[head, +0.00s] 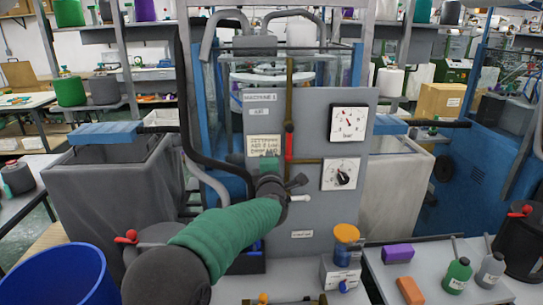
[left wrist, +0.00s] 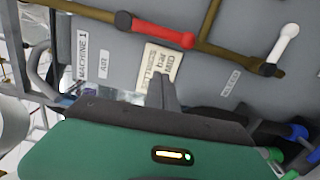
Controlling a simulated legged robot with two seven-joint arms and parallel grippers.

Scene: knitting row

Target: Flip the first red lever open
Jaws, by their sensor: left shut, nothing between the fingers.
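A red lever (head: 289,143) is mounted on the vertical brass pipe (head: 290,75) on the front of the grey Machine 1 panel (head: 262,215). It lies along the pipe. In the left wrist view the red lever (left wrist: 160,34) shows with its dark pivot at one end. My left gripper (head: 297,183), on a green-sleeved arm, is in front of the panel below the red lever. Its fingers (left wrist: 164,90) look shut and empty, and no contact with the lever shows. My right gripper is not in view.
A blue bin (head: 60,278) stands front left. A table (head: 440,285) with bottles and blocks is front right.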

